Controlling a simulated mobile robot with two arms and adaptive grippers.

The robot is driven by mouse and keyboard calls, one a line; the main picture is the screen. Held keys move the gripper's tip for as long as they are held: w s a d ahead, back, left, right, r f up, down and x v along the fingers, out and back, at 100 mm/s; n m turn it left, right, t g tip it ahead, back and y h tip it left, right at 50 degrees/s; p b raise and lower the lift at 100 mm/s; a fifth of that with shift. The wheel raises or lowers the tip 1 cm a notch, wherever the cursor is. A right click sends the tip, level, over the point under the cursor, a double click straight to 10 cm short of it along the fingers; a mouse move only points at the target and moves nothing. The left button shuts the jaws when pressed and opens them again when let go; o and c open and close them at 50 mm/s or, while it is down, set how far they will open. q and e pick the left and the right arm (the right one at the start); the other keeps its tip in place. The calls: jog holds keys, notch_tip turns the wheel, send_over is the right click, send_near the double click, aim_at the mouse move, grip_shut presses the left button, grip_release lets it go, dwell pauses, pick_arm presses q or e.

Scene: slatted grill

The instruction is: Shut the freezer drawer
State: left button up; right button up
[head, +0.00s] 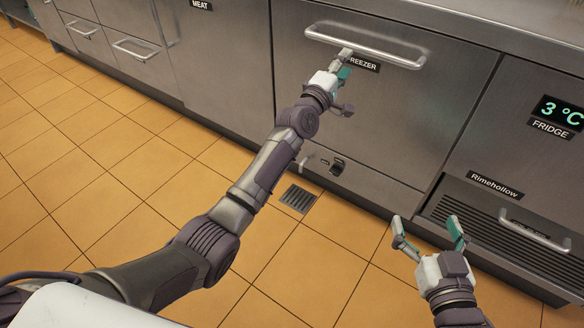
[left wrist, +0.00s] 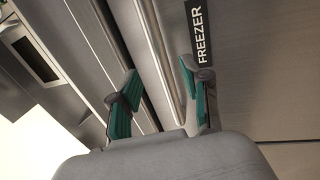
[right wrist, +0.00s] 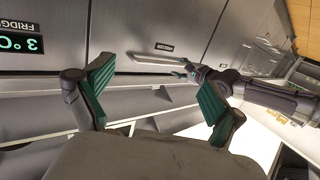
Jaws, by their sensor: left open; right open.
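The freezer drawer (head: 400,110) is a wide grey steel front with a black FREEZER label and a long bar handle (head: 365,45) near its top. Its front looks about flush with the neighbouring panels; I cannot tell whether a small gap is left. My left gripper (head: 343,65) is at the drawer front, just under the handle and over part of the label. In the left wrist view it is open (left wrist: 160,95), with the handle bar (left wrist: 157,50) running between its fingers; contact is unclear. My right gripper (head: 429,230) is open and empty, low in front of the drawer's right side.
The fridge front (head: 510,145) with a 3 °C display stands to the right, above a vent grille (head: 500,235) with a handle. A MEAT cabinet (head: 225,50) and small drawers (head: 135,50) are left. The tiled floor (head: 90,180) is clear, with a drain grate (head: 297,198).

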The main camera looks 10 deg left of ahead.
pick_arm(q)
jog(key=p+v, duration=0.3)
jog(key=v, duration=0.3)
jog(key=shift+s+p, duration=0.3)
pick_arm(e)
jog(key=s+d+f+g+h, duration=0.3)
jog(key=s+d+f+g, duration=0.1)
jog(key=s+f+g, duration=0.6)
jog(key=shift+s+d+f, duration=0.3)
jog(key=shift+f, duration=0.55)
pick_arm(q)
jog(key=shift+a, duration=0.1)
pick_arm(e)
jog(key=shift+s, duration=0.1)
pick_arm(q)
jog(key=shift+f, duration=0.1)
